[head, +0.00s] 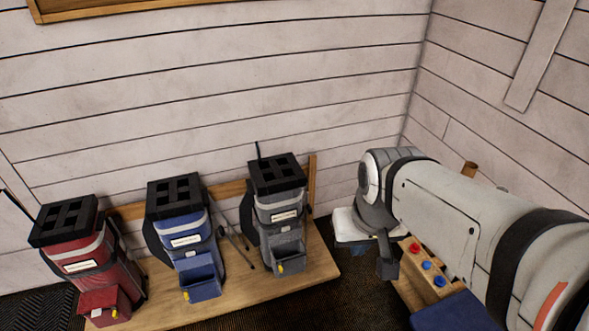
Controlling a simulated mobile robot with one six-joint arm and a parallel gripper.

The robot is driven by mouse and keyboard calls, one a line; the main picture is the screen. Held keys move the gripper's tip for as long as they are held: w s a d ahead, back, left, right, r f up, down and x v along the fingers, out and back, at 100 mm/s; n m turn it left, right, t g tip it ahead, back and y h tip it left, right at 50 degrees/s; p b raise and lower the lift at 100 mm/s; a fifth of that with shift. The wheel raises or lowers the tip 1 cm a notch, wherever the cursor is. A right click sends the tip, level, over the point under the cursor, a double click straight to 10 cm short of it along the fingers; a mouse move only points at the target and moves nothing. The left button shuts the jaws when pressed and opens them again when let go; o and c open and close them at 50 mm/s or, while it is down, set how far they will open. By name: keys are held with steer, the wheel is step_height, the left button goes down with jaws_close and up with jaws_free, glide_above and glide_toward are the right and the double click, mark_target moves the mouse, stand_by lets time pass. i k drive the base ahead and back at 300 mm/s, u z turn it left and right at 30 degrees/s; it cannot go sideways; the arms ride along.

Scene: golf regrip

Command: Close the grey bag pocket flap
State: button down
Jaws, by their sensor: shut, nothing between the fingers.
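The grey golf bag (280,209) stands upright at the right end of a wooden platform. Its pocket is low on the front. The grey flap (291,262) appears to hang down and forward, with a yellow tab (281,268) at its lower edge. The pocket's inside is too small to make out. My gripper (387,269) is a small dark shape below my arm's wrist, right of the grey bag and apart from it. It is shut and empty; its fingertips are hard to make out.
A blue bag (184,238) and a red bag (84,255) stand left of the grey one on the wooden platform (240,291). A wooden rack with red and blue round pieces (427,266) and a blue block (455,312) lie under my arm. Plank walls close the back.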

mark_target(287, 234)
steer(key=u, duration=0.05)
steer(key=i, duration=0.95)
steer(key=z, duration=0.4)
steer(key=k, duration=1.5)
steer(key=u, duration=0.7)
steer(key=i, duration=1)
